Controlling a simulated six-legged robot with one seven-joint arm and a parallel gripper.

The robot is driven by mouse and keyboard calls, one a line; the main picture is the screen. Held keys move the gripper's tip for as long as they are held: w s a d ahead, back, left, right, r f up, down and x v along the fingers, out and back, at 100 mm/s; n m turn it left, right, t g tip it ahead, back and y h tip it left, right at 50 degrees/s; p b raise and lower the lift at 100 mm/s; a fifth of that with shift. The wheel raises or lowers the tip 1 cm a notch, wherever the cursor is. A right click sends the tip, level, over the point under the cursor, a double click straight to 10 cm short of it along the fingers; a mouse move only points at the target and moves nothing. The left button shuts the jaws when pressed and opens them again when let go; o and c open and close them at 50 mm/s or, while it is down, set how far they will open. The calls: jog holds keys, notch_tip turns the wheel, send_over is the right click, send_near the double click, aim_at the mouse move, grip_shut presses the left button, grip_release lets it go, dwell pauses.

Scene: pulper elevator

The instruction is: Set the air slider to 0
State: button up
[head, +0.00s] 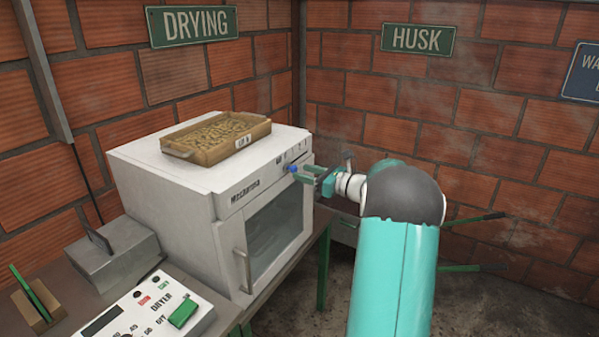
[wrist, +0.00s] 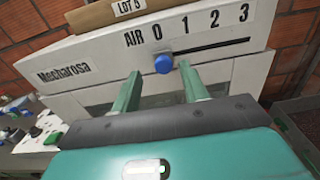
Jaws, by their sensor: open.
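The air slider's blue knob (wrist: 163,64) sits at the left end of the visible dark slot (wrist: 215,46), below the 0 (wrist: 156,32) and left of the 1 (wrist: 185,25). It also shows as a small blue spot in the head view (head: 293,168) on the white Mecharosa dryer's front (head: 165,190). My gripper (wrist: 158,69) is open, one green finger on each side of the knob in the picture. Gaps show between knob and fingers. In the head view my gripper (head: 306,173) is at the dryer's upper front; whether it touches the knob cannot be told.
A tray of beans (head: 215,138) marked LOT 5 stands on the dryer. The dryer's glass door (head: 272,232) has a handle (head: 243,270) below the slider. A control panel (head: 150,310), a grey metal box (head: 115,255) and a wooden holder (head: 38,310) stand on the left table.

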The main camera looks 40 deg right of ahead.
jog(key=v, duration=1)
jog(key=shift+s, duration=0.3)
jog(key=shift+d, duration=0.15)
